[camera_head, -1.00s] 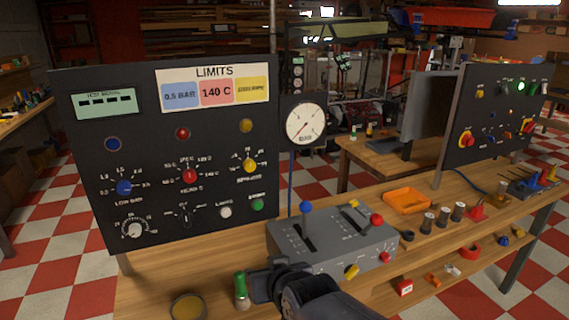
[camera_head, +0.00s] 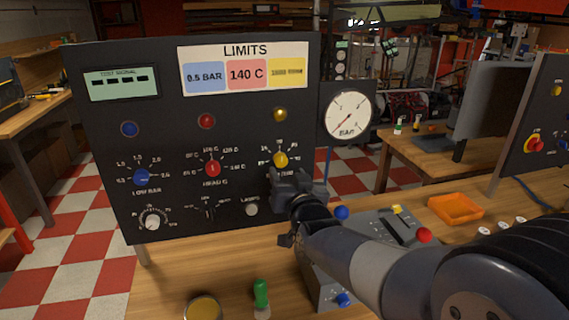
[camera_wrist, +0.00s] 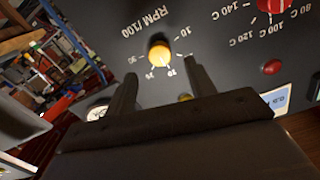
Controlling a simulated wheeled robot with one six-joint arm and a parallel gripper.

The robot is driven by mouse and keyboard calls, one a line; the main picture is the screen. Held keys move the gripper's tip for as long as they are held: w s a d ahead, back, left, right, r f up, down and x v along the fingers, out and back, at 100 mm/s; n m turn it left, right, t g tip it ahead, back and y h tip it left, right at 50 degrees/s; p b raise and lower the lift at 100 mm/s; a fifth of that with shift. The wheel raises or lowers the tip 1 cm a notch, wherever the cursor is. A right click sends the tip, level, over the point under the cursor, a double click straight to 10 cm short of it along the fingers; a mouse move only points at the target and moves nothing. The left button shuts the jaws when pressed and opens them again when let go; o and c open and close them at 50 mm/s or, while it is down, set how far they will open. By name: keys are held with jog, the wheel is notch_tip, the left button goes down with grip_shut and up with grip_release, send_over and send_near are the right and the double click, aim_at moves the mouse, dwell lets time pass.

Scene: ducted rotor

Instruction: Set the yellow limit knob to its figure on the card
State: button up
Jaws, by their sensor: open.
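The yellow limit knob (camera_head: 281,160) sits on the upright black panel (camera_head: 105,210), right of the red knob (camera_head: 212,169). The LIMITS card (camera_head: 250,51) has a yellow field (camera_head: 288,72) whose figure is too blurred to read. My gripper (camera_head: 286,181) is close in front of the panel, just below the yellow knob. In the upside-down wrist view, the yellow knob (camera_wrist: 160,52) shows between and beyond the open fingers of my gripper (camera_wrist: 160,66). Numbers and "RPM/100" surround it. I cannot tell contact or its exact setting.
A blue knob (camera_head: 141,176) is at the left of the panel. A yellow lamp (camera_head: 280,115) is above the yellow knob, and a pressure gauge (camera_head: 347,112) is at right. A grey lever box (camera_head: 375,226) and green-handled tool (camera_head: 261,295) are on the bench.

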aim_at(282, 162)
jog(key=shift+p+x, duration=0.4)
jog(key=shift+x, duration=2.15)
jog(key=c, duration=1)
jog(key=shift+o, duration=0.2)
jog(key=shift+f+n+b, duration=0.1)
jog(key=shift+n+b, duration=0.3)
jog(key=shift+b, duration=0.2)
jog(key=n+b, duration=0.2)
jog(key=b, duration=0.1)
jog(key=shift+f+n, duration=0.1)
jog(key=shift+n, duration=0.3)
jog(key=n+b, duration=0.1)
jog(key=n, duration=0.2)
jog(key=shift+b, duration=0.4)
jog(key=shift+n+b, duration=0.3)
jog(key=shift+n, duration=1.4)
